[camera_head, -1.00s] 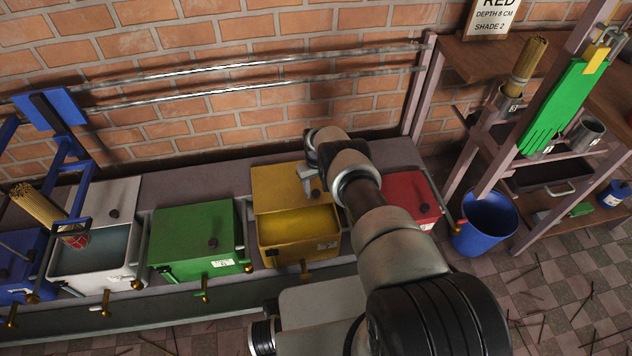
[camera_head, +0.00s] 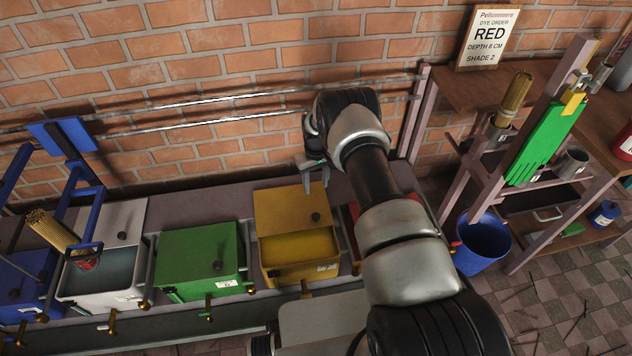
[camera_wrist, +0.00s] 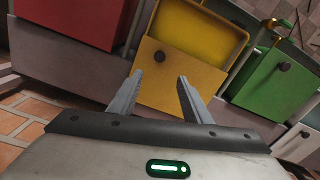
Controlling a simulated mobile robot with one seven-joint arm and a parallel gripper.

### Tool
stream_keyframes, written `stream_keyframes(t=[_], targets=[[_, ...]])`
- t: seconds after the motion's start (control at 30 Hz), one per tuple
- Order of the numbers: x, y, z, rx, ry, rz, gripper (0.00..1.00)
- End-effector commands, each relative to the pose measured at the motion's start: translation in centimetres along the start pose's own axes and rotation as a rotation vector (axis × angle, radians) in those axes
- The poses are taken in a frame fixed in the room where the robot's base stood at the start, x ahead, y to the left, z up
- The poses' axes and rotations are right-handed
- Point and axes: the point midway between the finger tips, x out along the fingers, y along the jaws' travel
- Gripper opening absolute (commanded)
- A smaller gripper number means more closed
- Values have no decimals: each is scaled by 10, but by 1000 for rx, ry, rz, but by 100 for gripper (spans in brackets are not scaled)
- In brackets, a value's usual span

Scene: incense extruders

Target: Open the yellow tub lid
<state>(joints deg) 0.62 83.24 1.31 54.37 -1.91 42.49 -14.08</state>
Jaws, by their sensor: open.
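The yellow tub (camera_head: 300,255) stands in the row of tubs, between the green one and the red one. Its yellow lid (camera_head: 280,212) is slid back toward the wall, so the front of the tub is uncovered and its yellow inside shows. The lid has a dark round knob (camera_head: 315,217). In the wrist view the lid (camera_wrist: 190,85) and its knob (camera_wrist: 159,57) lie just beyond my fingertips. My gripper (camera_head: 313,172) is open and empty, above and behind the lid's rear edge; it also shows in the wrist view (camera_wrist: 158,82). It appears apart from the knob.
A closed green tub (camera_head: 197,260) and an open white tub (camera_head: 95,286) stand to the left. A red tub (camera_wrist: 75,20) is on the other side, mostly behind my arm in the head view. Metal rails (camera_head: 200,93) run along the brick wall. A blue bucket (camera_head: 482,245) stands right.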

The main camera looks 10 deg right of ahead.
Motion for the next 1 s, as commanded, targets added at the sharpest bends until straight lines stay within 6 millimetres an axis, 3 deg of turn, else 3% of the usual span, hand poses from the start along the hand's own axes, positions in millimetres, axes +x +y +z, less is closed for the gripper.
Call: stream_keyframes(t=[0.23, 0.33, 0.43, 0.5, 0.6, 0.73, 0.87, 1.0], targets=[[0, 0, 0, 0, -1, 0, 44], [3, 2, 3, 12, 2, 1, 29], [25, 17, 14, 92, 28, 12, 12], [52, 33, 31, 203, 73, 21, 0], [96, 53, 64, 419, 173, 10, 0], [135, 56, 105, 720, 328, -79, 0], [147, 37, 138, 1005, 465, -241, 0], [137, 11, 158, 1260, 568, -440, 0]])
